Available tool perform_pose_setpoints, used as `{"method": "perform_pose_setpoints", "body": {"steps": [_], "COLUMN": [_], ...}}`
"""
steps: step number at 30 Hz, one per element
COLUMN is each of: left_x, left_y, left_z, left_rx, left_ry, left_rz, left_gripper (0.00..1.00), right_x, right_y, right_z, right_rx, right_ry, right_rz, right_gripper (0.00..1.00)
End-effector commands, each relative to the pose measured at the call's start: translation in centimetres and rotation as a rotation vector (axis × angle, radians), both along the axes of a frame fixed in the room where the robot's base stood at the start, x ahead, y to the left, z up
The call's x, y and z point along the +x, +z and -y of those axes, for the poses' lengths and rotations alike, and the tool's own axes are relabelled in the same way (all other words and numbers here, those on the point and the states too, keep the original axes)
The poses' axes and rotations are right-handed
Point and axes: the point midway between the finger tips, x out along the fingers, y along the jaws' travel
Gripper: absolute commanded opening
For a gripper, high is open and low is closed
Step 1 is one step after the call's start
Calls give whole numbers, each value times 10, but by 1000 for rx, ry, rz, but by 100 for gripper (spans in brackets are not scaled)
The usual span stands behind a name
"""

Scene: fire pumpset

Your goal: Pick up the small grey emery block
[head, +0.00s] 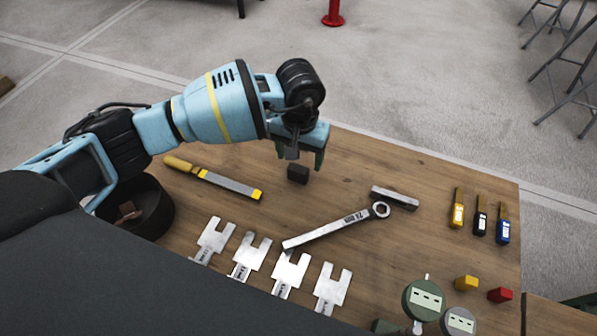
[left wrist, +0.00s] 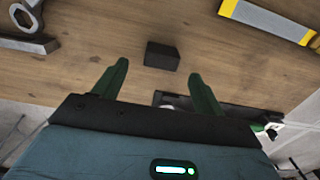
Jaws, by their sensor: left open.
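The small emery block (head: 298,174), dark grey and nearly black, lies on the wooden table top. My left gripper (head: 305,161) is above it, pointing down, open and empty. In the left wrist view the block (left wrist: 162,55) lies just beyond the two green fingertips (left wrist: 159,70), sideways between them, with nothing visible touching it. My right gripper is not in view.
A yellow-handled file (head: 229,184) lies left of the block. A wrench (head: 335,227) and a small metal bar (head: 395,198) lie to the right. Slotted shims (head: 250,258) lie in front. Dial gauges (head: 424,299) stand near the front right. The wood (left wrist: 75,70) around the block is clear.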

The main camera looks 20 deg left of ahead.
Motion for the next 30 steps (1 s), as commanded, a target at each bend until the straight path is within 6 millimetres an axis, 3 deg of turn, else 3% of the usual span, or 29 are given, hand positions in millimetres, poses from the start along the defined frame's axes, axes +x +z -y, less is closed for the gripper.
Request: {"method": "perform_pose_setpoints", "body": {"steps": [6, 16, 25, 30], "left_x": [-1, -3, -3, -3], "left_y": [-7, -49, -54, -54], "left_z": [0, -2, -2, -2], "left_rx": [-1, -2, -2, -2], "left_ry": [1, 1, 0, 0], "left_rz": [0, 0, 1, 1], "left_gripper": [71, 71, 71, 51], "right_x": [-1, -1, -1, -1], "right_y": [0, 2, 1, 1], "right_z": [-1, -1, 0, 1], "right_rx": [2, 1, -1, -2], "right_ry": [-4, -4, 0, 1], "right_rz": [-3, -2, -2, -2], "right_gripper": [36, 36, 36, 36]}}
